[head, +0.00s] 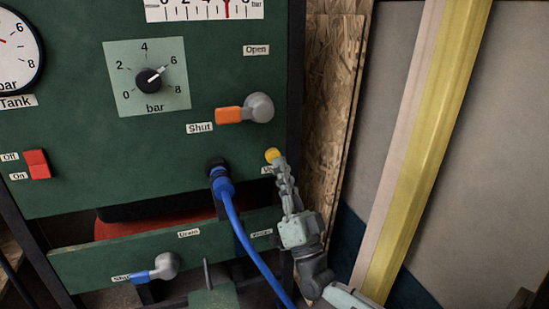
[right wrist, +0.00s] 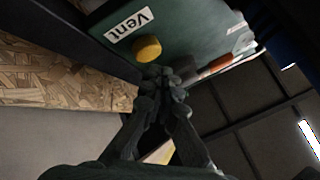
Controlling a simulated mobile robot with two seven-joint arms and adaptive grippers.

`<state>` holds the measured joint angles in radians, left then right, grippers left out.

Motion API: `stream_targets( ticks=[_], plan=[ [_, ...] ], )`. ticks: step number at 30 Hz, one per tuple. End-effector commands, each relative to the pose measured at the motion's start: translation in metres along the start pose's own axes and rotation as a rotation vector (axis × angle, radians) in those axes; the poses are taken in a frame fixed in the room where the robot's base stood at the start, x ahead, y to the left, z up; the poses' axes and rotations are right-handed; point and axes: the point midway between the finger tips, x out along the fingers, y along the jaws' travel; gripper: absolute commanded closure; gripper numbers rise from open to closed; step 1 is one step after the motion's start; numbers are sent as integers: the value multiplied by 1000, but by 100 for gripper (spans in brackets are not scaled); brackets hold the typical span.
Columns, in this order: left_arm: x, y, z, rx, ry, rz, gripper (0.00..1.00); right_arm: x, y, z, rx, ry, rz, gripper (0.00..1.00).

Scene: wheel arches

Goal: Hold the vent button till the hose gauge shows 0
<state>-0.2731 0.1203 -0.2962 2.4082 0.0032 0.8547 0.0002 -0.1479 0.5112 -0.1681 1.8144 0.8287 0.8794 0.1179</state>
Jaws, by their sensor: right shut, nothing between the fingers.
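The yellow vent button (head: 272,155) sits at the right edge of the green panel, and its "Vent" label shows beside it in the right wrist view (right wrist: 147,48). My right gripper (head: 277,166) is shut and empty, its fingertips just below the button. In the right wrist view the fingertips (right wrist: 165,75) are close to the button but look slightly apart from it; contact cannot be told for sure. A strip gauge (head: 205,10), cut off at the top, has its red pointer near 6 bar. Whether it is the hose gauge cannot be read. My left gripper is not in view.
A blue hose (head: 238,225) hangs from a coupling just left of my right gripper. A regulator knob (head: 150,80), red switch (head: 37,164) and blue-handled valve (head: 155,269) lie further left. A yellow post (head: 420,150) stands right.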

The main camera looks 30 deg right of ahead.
Motion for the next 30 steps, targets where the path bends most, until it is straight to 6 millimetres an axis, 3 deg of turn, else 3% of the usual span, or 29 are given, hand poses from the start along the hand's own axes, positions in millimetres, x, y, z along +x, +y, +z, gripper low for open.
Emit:
stream_targets(
  ticks=[30],
  plan=[
    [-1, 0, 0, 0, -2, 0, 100, 7, 5, 5, 0, 0, 0, 100]
  ],
)
